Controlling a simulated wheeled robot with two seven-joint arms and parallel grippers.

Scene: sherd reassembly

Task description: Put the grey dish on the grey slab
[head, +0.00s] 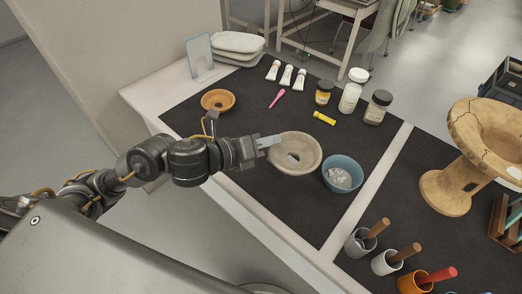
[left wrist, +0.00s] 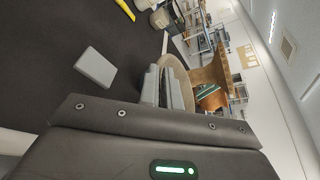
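The grey dish (head: 308,148) is a round, pale grey-beige dish over the dark mat. A small light patch shows in its middle; I cannot tell what it is. My left gripper (head: 268,141) is at the dish's left rim. In the left wrist view its fingers (left wrist: 163,88) are close together with the dish's rim (left wrist: 177,66) between them, and the dish appears held above the mat. The grey slab (left wrist: 95,67) lies flat on the mat in the left wrist view, with its top bare. In the head view the slab is mostly or wholly hidden. My right gripper is not in view.
A blue bowl (head: 342,184) with pale pieces stands just right of the dish. A yellow tube (head: 324,118) and jars (head: 349,98) are behind it. An orange-brown bowl (head: 217,99) is at the back left. Cups with handled tools (head: 385,262) stand at the front right.

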